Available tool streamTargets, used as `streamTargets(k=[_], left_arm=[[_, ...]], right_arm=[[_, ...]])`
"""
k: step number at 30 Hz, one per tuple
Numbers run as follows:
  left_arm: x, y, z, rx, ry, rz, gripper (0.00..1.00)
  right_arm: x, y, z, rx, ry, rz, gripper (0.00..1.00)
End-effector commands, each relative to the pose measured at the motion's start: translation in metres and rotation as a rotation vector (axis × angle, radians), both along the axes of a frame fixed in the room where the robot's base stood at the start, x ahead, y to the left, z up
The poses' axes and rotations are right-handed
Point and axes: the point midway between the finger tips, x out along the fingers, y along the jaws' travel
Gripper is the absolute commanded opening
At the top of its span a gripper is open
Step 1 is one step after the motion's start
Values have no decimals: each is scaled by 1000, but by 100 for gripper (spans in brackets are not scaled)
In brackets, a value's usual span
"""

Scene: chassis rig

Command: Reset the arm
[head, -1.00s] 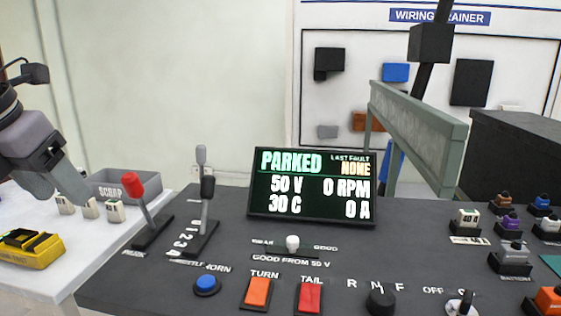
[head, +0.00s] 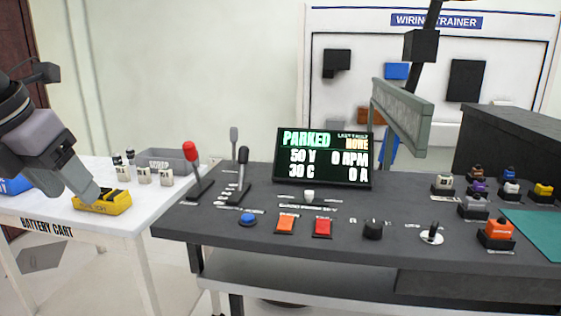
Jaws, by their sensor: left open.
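My left gripper (head: 86,191) comes in from the left edge, with its grey fingers pointing down to the right over the white battery cart (head: 135,220). My right gripper is not in the head view.
The dark console (head: 270,205) carries a red-knobbed lever (head: 193,165), a black lever (head: 242,170), buttons and a screen (head: 323,155) reading PARKED. A grey scrap bin (head: 175,160) and several small white blocks stand on the cart. A green-grey beam (head: 402,120) rises behind the console.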

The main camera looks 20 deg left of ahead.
Motion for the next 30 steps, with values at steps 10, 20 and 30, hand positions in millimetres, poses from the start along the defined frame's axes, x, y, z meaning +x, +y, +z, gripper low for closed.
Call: streamTargets(k=[10,20,30], left_arm=[[34,-80,-82,-660,19,-176,58],[62,-132,-130,-1413,-59,-2,58],[82,-127,-219,-1963,-150,631,58]], right_arm=[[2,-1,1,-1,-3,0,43],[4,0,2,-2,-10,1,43],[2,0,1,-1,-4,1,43]])
